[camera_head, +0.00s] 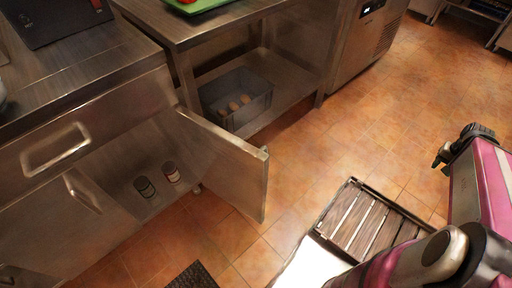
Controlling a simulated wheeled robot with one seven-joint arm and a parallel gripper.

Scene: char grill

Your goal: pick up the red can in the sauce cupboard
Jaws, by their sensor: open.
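The open cupboard (113,178) is at the left, under a steel counter. Its door (226,163) is swung out to the right. Two small cans stand upright inside on the cupboard floor. The left can (144,187) is dark with a paler band. The right can (171,171) has a dark reddish-brown body and a pale lower part. They are too small to tell surely which is red. My gripper (464,146) is at the right edge, over the floor, far from the cans. It is open and holds nothing that I can see.
A grey crate (222,116) with several brownish items sits on the shelf right of the cupboard. A green board (207,4) lies on the counter above. A dark slatted thing (368,222) is at the lower right. Tiled floor (308,160) beyond the door is clear.

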